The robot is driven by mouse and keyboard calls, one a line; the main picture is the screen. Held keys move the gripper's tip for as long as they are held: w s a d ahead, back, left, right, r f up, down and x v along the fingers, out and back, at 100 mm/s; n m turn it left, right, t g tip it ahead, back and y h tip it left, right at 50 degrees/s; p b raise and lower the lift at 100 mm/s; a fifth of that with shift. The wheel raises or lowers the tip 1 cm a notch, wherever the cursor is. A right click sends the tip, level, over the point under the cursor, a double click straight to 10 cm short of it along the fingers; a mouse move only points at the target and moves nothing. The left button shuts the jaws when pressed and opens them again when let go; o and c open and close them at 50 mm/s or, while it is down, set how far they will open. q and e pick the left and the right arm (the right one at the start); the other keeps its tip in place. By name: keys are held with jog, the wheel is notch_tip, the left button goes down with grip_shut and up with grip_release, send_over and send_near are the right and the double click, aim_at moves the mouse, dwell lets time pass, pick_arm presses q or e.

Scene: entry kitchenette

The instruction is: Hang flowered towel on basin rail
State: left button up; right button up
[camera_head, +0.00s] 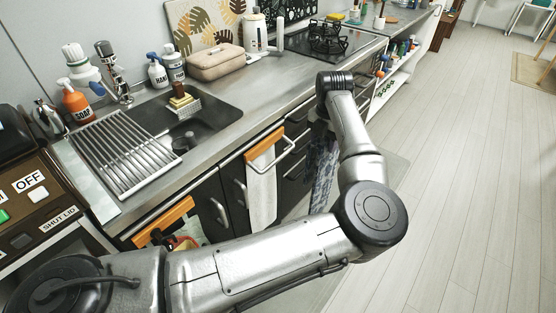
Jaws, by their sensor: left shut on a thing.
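The flowered towel (322,168), blue-grey and patterned, hangs down in front of the cabinets, right of the white towel. My left arm reaches across the front of the counter. My left gripper (318,122) is at the towel's top, shut on it; my wrist and forearm hide much of the fingers and part of the towel. The basin (200,120) is dark and set into the counter. A metal rail (277,158) with an orange-brown wooden piece is on the cabinet front, left of my gripper. A plain white towel (262,193) hangs there. My right gripper is not in view.
A drying rack (125,152) lies beside the basin. Soap bottles (77,103) and a faucet (112,75) stand behind. Another wooden piece (163,220) is on the left cabinet front. The floor (470,180) at right is mostly clear.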

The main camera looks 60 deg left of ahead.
pick_arm(q)
jog(key=b, duration=0.1)
send_over(278, 158)
notch_tip(278, 158, down, 13)
jog(key=shift+r+b, duration=0.15)
jog(key=shift+b, duration=0.95)
jog(key=shift+f+b, duration=0.35)
jog(key=shift+f, duration=2.15)
jog(key=shift+f, duration=0.1)
jog(key=o, duration=0.6)
jog(key=shift+f, duration=0.1)
jog(key=shift+c, duration=0.2)
jog(key=o, duration=0.5)
jog(key=shift+c, duration=0.2)
notch_tip(278, 158, up, 14)
jog(key=p, duration=0.2)
jog(key=shift+s+p, duration=0.25)
jog(key=shift+p, duration=0.1)
